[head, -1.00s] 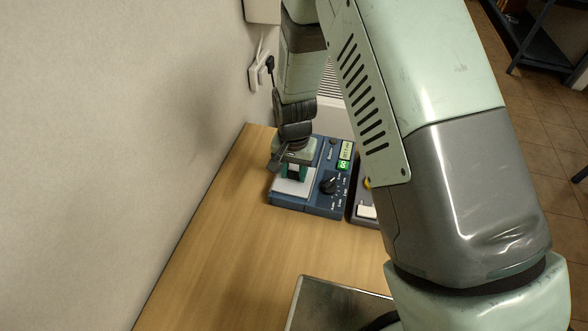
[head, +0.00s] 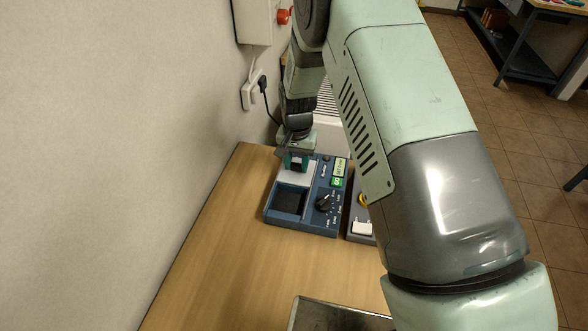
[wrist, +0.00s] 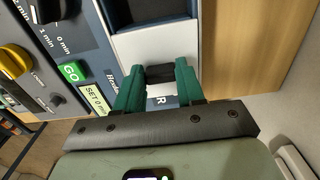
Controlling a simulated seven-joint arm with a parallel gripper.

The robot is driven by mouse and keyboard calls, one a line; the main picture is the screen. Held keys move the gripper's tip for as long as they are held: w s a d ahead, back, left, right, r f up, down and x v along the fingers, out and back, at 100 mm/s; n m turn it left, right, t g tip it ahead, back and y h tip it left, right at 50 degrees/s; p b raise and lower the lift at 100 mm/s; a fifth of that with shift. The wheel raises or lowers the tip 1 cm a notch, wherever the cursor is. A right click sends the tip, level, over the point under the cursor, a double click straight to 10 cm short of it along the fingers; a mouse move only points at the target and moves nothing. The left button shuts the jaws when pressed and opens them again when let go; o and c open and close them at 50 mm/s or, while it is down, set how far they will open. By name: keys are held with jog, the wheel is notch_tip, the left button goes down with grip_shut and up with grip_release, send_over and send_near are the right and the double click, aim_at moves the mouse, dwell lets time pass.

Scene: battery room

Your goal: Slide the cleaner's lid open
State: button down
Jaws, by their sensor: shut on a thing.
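The cleaner (head: 325,222) is a blue box near the wall, with a black knob (head: 324,202), a green GO button (head: 337,181) and a display. Its pale lid (head: 296,176) sits toward the far end, and a dark open basin (head: 288,201) shows in front of it. My gripper (head: 296,164) is over the lid. In the wrist view, the green fingers of my gripper (wrist: 160,78) are shut on the black lid handle (wrist: 160,73). The pale lid (wrist: 155,44) lies above the handle there, with the dark basin (wrist: 152,10) beyond it.
A second device (head: 361,228) with a pale switch stands close to the right of the cleaner, partly hidden by my arm. A metal tray (head: 325,315) is at the front edge of the view. The wall with a socket (head: 252,91) is on the left. Bare wooden tabletop (head: 215,260) is in front.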

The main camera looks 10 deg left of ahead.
jog(key=c, duration=0.7)
grip_release()
notch_tip(320, 180, up, 11)
jog(key=shift+f, duration=0.1)
notch_tip(320, 180, up, 13)
jog(key=t, duration=0.1)
send_over(297, 165)
jog(key=s+d, duration=0.2)
jog(key=d, duration=0.5)
jog(key=s+d+r+t, duration=0.2)
jog(key=s+d+r, duration=0.45)
jog(key=r, duration=0.25)
jog(key=s+d+r+t, duration=0.1)
jog(key=s+d, duration=0.2)
jog(key=s, duration=0.3)
jog(key=s+d+r, duration=0.2)
jog(key=s+d, duration=0.2)
jog(key=s, duration=0.2)
jog(key=s+d+r+t, duration=0.1)
jog(key=s+d+r, duration=0.1)
jog(key=s, duration=0.4)
jog(key=shift+s+d+r+t, duration=0.1)
jog(key=shift+s+d+t, duration=0.25)
jog(key=shift+d, duration=0.4)
